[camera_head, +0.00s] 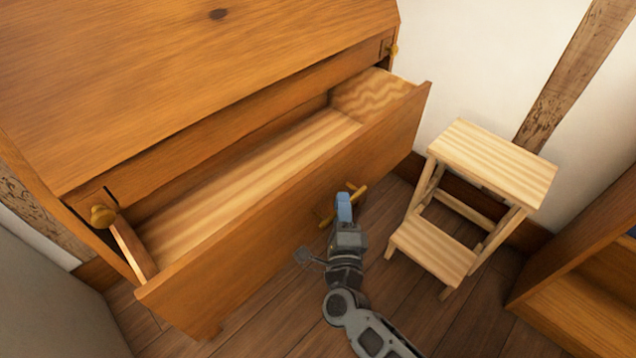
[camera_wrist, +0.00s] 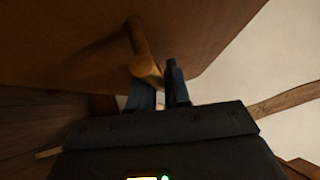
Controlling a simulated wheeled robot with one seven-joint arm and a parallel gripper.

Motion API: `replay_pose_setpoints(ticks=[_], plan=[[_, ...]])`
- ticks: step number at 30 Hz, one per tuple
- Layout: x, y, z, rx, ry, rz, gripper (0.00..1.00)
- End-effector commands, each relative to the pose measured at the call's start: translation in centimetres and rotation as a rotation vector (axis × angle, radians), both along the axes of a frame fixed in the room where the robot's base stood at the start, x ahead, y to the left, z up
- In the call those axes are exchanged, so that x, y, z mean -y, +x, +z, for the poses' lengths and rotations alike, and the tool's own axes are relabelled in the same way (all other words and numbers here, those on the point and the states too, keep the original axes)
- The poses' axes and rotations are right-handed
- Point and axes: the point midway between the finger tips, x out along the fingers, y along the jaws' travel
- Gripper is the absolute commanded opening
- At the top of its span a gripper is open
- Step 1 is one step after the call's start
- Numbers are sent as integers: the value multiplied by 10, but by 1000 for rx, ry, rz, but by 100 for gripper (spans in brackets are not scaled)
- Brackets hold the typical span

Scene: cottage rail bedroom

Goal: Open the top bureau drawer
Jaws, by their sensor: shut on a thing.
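The wooden bureau (camera_head: 200,60) fills the left of the head view. Its top drawer (camera_head: 290,215) stands pulled well out, and its pale inside shows empty where I can see it. A brass-coloured handle (camera_head: 327,217) sits on the drawer front; it also shows in the wrist view (camera_wrist: 146,62). My gripper (camera_head: 344,207) is at the handle, with its blue fingers shut on it. In the wrist view the fingers (camera_wrist: 160,88) are at the handle's near end. Part of the handle is hidden behind the fingers.
A pale wooden step stool (camera_head: 490,165) stands on the floor right of the drawer, close to my arm. A wooden shelf unit (camera_head: 590,250) is at the right edge. Dark plank floor (camera_head: 290,320) shows below the drawer. A small brass knob (camera_head: 103,216) sticks out left of the drawer.

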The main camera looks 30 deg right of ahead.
Motion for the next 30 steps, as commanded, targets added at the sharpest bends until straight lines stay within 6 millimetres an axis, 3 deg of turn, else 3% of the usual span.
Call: replay_pose_setpoints(ticks=[3,12,19,30], plan=[[9,-31,-1,-5,0,0,0],[26,-81,-1,-4,0,0,0],[30,-97,-1,-2,1,2,0],[31,-99,-1,-2,0,3,0]])
